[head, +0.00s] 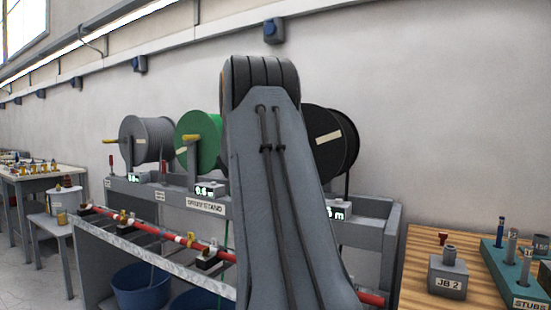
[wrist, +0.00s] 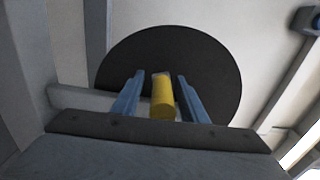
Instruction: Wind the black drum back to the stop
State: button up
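The black drum (head: 335,140) sits at the right end of the stand, partly hidden behind my arm in the head view. In the wrist view the black drum (wrist: 215,78) fills the middle as a large dark disc. Its yellow crank handle (wrist: 163,97) points toward the camera. My gripper (wrist: 158,92) is open, with a blue finger on each side of the handle and a visible gap on both sides. My gripper is hidden behind my arm in the head view.
A red and white bar (head: 190,241) runs along the front. At right, a wooden bench (head: 420,265) holds a JB 2 block (head: 447,275) and a teal stubs rack (head: 520,270).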

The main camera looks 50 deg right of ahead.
jog(key=a, duration=0.3)
jog(key=s+a+b, duration=0.1)
jog(key=a, duration=0.3)
jog(key=shift+s+a+b, duration=0.15)
jog(key=shift+s+b, duration=0.05)
jog(key=shift+b, duration=0.1)
jog(key=shift+a, duration=0.1)
jog(key=shift+a, duration=0.1)
